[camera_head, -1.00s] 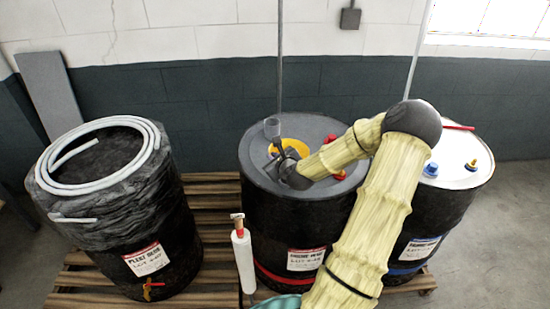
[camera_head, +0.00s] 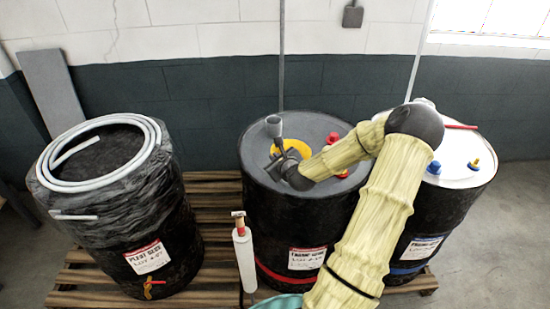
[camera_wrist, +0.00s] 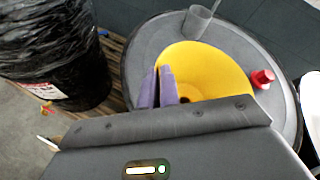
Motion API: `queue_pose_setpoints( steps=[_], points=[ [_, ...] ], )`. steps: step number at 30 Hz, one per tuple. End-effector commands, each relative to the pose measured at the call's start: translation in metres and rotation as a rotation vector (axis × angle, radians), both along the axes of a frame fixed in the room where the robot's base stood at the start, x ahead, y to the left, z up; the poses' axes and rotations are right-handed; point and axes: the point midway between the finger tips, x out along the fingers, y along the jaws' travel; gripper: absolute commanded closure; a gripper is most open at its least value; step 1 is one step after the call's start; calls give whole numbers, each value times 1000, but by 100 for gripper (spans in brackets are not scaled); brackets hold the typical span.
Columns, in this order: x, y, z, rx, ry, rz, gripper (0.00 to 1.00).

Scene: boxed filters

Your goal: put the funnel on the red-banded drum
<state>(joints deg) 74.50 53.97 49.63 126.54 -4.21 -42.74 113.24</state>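The red-banded drum (camera_head: 262,225) is the middle black drum, with a grey lid and a red band low on its side. The yellow funnel (camera_head: 291,147) is over that lid, wide mouth up. It fills much of the wrist view (camera_wrist: 215,70), where its dark hole shows. I cannot tell whether it rests fully on the lid. My gripper (camera_wrist: 157,69) has its two purple fingers close together, one on each side of the funnel's left wall, shut on it. In the head view my gripper (camera_head: 278,158) is small and partly hidden at the funnel's near left.
A grey cup (camera_head: 274,127) stands beside the funnel, and red caps (camera_head: 333,138) are on the same lid. A white-topped drum (camera_head: 465,150) with blue and yellow caps is at the right. A wrapped drum (camera_head: 120,215) with a pale hose is at the left. A white roll (camera_head: 245,262) stands in front.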

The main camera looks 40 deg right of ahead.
Motion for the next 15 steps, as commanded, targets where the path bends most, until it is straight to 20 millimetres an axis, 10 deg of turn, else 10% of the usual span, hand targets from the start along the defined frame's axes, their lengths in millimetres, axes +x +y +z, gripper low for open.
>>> queue_pose_setpoints(
  steps=[15],
  points=[
    [0,-1,-13,-1,-1,0,100]
  ],
)
